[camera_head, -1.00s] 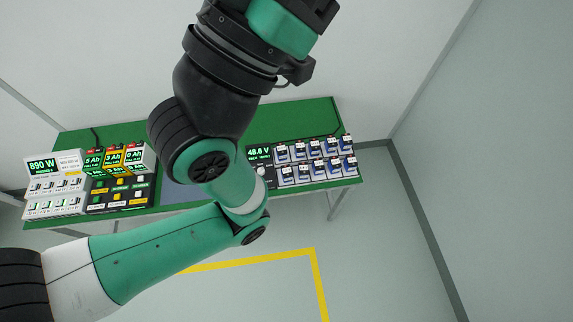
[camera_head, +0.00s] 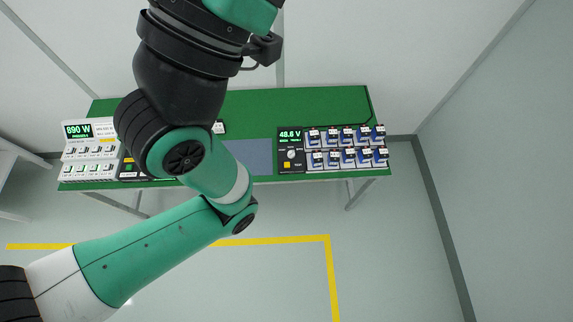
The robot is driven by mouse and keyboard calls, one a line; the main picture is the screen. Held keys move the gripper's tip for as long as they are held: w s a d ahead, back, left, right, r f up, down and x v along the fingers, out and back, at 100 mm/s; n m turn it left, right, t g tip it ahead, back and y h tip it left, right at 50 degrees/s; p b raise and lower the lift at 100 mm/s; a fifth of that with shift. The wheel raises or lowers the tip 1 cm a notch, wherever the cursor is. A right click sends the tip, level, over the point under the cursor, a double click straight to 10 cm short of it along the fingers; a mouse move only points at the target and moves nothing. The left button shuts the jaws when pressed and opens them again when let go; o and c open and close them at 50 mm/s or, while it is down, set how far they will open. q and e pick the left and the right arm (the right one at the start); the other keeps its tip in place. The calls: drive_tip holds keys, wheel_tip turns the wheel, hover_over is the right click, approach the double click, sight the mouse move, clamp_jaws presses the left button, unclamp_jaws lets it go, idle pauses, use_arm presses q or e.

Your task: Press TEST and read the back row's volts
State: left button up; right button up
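A black test panel (camera_head: 283,148) stands on the green bench, right of the middle. Its green-lit display (camera_head: 290,134) reads 48.6 V, with smaller text below too small to read. A white round knob (camera_head: 291,154) and a yellow button (camera_head: 287,165) sit under it; the small label beside the button appears to read TEST. Right of the panel, several blue-and-white battery modules stand in a back row (camera_head: 346,135) and a front row (camera_head: 348,157). One green arm of mine comes in from the lower left and passes out at the top. Neither gripper shows.
The green bench (camera_head: 300,105) runs across the middle. At its left, a white rack (camera_head: 92,150) carries a display reading 890 W. My arm hides much of the bench between. A grey-blue pad (camera_head: 250,155) lies left of the panel. Yellow floor tape (camera_head: 290,239) marks the clear floor in front.

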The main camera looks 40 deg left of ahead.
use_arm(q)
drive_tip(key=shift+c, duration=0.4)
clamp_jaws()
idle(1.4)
